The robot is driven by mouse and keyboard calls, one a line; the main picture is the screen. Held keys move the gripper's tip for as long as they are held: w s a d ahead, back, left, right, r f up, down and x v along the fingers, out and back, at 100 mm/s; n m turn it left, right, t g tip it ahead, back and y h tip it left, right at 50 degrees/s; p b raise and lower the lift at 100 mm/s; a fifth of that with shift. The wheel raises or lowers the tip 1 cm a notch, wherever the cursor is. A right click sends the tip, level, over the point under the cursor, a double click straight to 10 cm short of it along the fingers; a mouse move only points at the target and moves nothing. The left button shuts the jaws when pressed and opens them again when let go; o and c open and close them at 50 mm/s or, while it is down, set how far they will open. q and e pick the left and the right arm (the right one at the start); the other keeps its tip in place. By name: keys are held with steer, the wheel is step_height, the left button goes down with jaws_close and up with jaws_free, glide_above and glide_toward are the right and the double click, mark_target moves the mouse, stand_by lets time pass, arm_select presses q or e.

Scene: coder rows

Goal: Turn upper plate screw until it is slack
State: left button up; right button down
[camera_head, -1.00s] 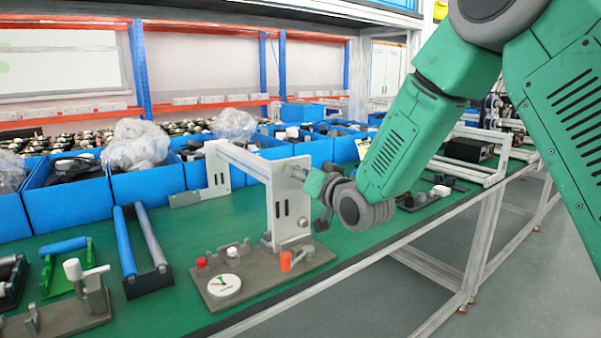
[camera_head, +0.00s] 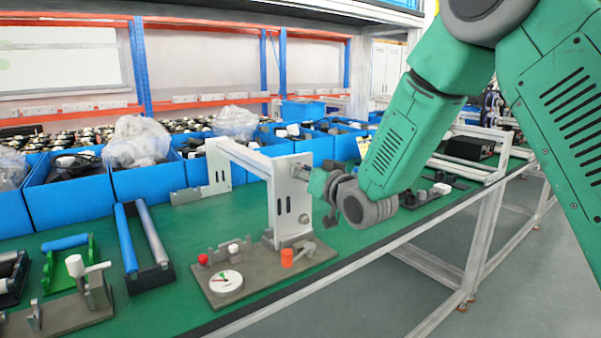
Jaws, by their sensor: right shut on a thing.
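A grey-white upright plate (camera_head: 290,210) stands on a grey base (camera_head: 261,274) on the green table. The upper plate screw lies at the plate's upper right edge and is mostly hidden by my right gripper (camera_head: 306,172). My right gripper reaches in from the right and is shut on the screw, though the fingertips are small here. My left gripper is not in view.
Blue bins (camera_head: 147,185) line the back. Roller fixtures (camera_head: 143,245) stand at left. The table's front edge runs below the base.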

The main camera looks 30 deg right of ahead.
steer(key=n+b, duration=0.1)
steer(key=n, duration=0.7)
steer(key=shift+r+b, duration=0.1)
steer(key=shift+b, duration=0.2)
steer(key=c, duration=1.6)
jaws_free()
steer(key=shift+o, duration=0.2)
